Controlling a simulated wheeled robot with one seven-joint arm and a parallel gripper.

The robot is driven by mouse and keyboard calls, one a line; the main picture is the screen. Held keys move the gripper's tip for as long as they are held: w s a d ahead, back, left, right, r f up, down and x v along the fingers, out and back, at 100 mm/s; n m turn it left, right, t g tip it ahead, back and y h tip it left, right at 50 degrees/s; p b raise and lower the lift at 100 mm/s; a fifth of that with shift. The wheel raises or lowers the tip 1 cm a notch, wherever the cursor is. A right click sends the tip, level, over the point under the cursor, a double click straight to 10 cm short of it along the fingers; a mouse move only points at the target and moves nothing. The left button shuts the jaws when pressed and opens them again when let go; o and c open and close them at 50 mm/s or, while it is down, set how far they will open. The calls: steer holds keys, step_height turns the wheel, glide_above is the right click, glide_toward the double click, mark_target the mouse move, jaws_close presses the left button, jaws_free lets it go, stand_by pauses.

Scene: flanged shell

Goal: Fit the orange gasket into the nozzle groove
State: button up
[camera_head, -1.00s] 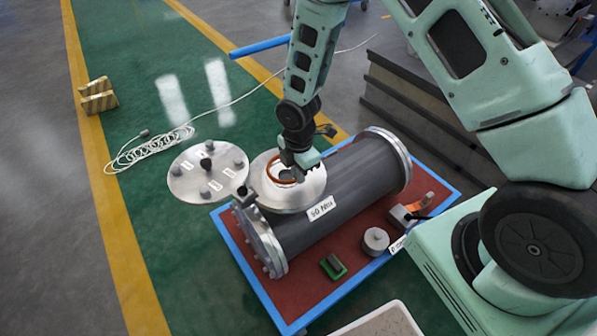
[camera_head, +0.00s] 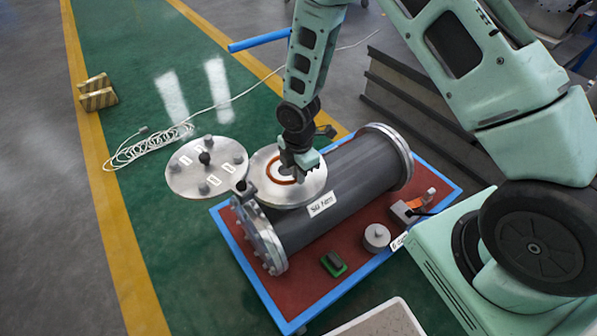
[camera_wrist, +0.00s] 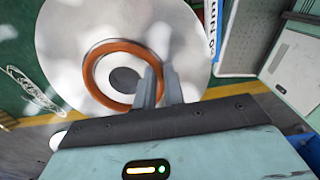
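The orange gasket (camera_head: 278,178) is a thin ring over the pale round nozzle flange (camera_head: 310,190) on top of the grey shell (camera_head: 345,192). In the wrist view the gasket (camera_wrist: 91,73) encircles the dark nozzle bore (camera_wrist: 125,80), with a pale band between them. My gripper (camera_head: 297,176) is above the flange's right part. In the wrist view its two fingers (camera_wrist: 159,68) straddle the gasket's right side, one inside the ring and one outside, and look closed on it. The fingers hide that part of the ring. I cannot tell whether the gasket sits in the groove or just above it.
The shell lies on a red board with a blue rim (camera_head: 245,272). A round cover plate (camera_head: 185,185) with knobs stands left of the flange. A grey cylindrical weight (camera_head: 376,237) and a green block (camera_head: 334,264) lie in front. A white cable (camera_head: 135,153) is coiled on the floor.

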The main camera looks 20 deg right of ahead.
steer(key=o, duration=0.4)
steer(key=shift+c, duration=0.2)
step_height(320, 180, up, 18)
steer(key=p, duration=0.2)
steer(key=shift+f, duration=0.25)
steer(key=s+a+r+m+p, duration=0.3)
steer(key=s+r+m, duration=0.3)
steer(key=s+r, duration=0.3)
steer(key=s+a+r+m+p, duration=0.4)
steer(key=s+r, duration=0.6)
steer(key=s, duration=0.5)
steer(key=a+m, duration=0.1)
steer(key=m, duration=0.1)
steer(key=shift+s+r+m+y+p, duration=0.2)
steer(key=shift+r+m+y+p, duration=0.1)
steer(key=shift+m, duration=0.1)
